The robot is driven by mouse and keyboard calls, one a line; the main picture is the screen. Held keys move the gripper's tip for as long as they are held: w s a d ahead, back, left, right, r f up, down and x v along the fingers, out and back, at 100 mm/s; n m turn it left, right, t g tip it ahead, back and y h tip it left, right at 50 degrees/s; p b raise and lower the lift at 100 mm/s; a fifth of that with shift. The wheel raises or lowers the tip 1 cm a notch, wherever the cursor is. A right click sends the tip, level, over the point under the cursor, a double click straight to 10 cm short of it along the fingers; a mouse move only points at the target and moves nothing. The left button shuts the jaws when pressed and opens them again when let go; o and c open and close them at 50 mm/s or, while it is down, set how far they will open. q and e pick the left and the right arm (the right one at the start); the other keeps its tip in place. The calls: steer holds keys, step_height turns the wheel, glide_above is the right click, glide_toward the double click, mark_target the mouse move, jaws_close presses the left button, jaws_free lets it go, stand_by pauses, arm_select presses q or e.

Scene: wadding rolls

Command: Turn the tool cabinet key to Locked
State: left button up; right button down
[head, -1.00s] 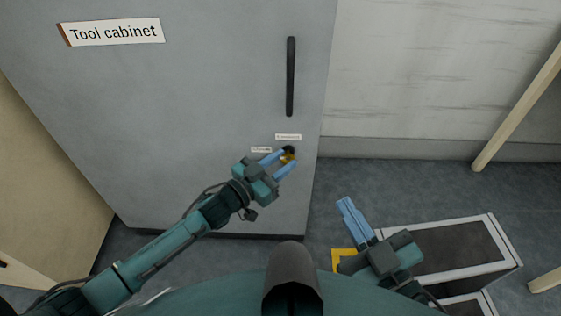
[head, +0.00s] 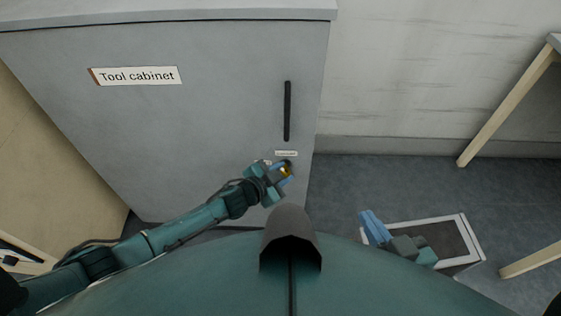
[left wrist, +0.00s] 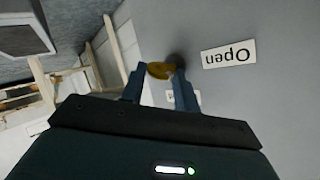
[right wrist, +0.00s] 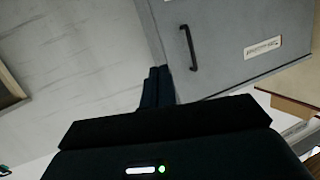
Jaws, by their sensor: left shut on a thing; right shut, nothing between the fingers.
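The grey tool cabinet (head: 200,130) stands ahead with its door shut. A brass-yellow key (head: 286,173) sits in a dark lock low on the door's right side; it also shows in the left wrist view (left wrist: 160,70). My left gripper (head: 282,173) is shut on the key, with a finger on either side. A label reading Open (left wrist: 229,55) appears upside down beside the lock in the left wrist view. A second label is partly hidden by the left fingers. My right gripper (head: 370,222) is shut and empty, away from the cabinet.
A black vertical handle (head: 287,111) is above the lock. A dark-topped, white-edged box (head: 462,222) lies on the floor beneath my right gripper. Wooden legs (head: 505,110) stand at the right. Floor between cabinet and box is clear.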

arm_select(q)
steer(key=y+p, duration=0.1)
steer(key=r+m+y+p, duration=0.1)
steer(key=p, duration=0.1)
steer(key=shift+d+g, duration=0.2)
steer(key=shift+g, duration=0.2)
steer(key=shift+d+f+m+y+p, duration=0.15)
steer(key=shift+d+m+y+p, duration=0.05)
steer(key=shift+m+y+p, duration=0.75)
steer(key=shift+d+f+m+y, duration=0.15)
steer(key=shift+m+y, duration=0.2)
steer(key=shift+y, duration=0.8)
steer(key=shift+d+m+y, duration=0.1)
steer(key=shift+m+y, duration=0.4)
steer(key=shift+y, duration=0.4)
arm_select(e)
steer(key=shift+w+a+f+g+y, duration=0.2)
steer(key=shift+w+a+f+g, duration=0.25)
steer(key=shift+a+g, duration=0.2)
steer(key=shift+w+a+f+g+y, duration=0.2)
steer(key=shift+w+a+f+g, duration=0.2)
steer(key=shift+a+g, duration=0.2)
steer(key=shift+s, duration=0.25)
arm_select(q)
steer(key=o, duration=0.7)
